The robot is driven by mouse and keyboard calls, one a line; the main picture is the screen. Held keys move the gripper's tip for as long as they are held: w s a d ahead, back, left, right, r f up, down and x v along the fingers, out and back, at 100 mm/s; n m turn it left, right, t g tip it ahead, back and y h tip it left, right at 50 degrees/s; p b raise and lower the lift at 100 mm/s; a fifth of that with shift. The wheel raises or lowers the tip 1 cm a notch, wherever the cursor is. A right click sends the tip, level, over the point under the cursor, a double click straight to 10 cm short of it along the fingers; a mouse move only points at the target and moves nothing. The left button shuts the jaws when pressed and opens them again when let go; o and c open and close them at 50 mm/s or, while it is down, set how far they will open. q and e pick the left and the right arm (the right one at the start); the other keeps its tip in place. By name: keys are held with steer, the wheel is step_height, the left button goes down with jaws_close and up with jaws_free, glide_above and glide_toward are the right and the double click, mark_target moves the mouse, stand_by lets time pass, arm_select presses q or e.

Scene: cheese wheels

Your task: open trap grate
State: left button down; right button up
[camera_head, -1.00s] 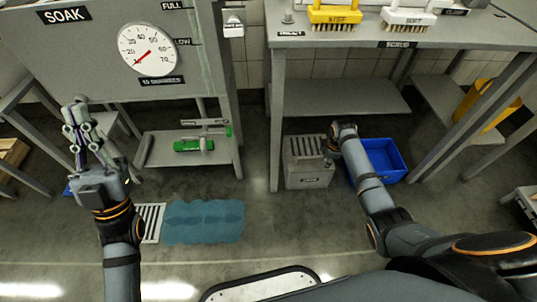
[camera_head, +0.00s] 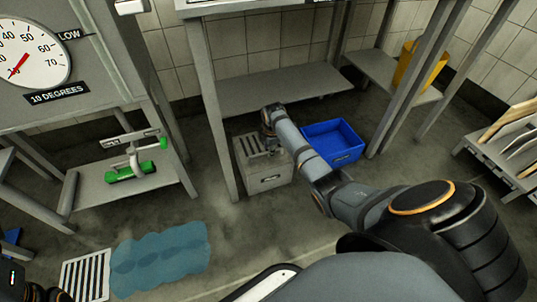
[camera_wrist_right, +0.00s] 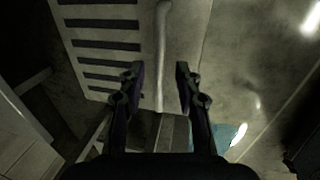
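The trap (camera_head: 265,177) is a grey box on the floor under the right-hand table. Its slatted grate (camera_head: 252,146) lies across its top and looks closed. My right gripper (camera_head: 270,145) is at the top of the trap, largely hidden by its own wrist in the head view. In the right wrist view, its two fingers (camera_wrist_right: 158,82) are apart, with a pale bar (camera_wrist_right: 161,45) running between their tips. The slats (camera_wrist_right: 103,45) lie left of that bar. I cannot tell whether the fingers touch the bar. Only part of my left wrist shows at the lower left; its fingers are out of frame.
A blue bin (camera_head: 333,144) stands right of the trap. Table legs (camera_head: 218,140) rise close on its left. A floor drain (camera_head: 86,276) and a blue-green puddle (camera_head: 160,257) lie at the lower left. Green-handled equipment (camera_head: 130,172) sits on a low shelf.

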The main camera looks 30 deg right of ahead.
steer(key=shift+f, duration=0.25)
jaws_close()
stand_by(0.3)
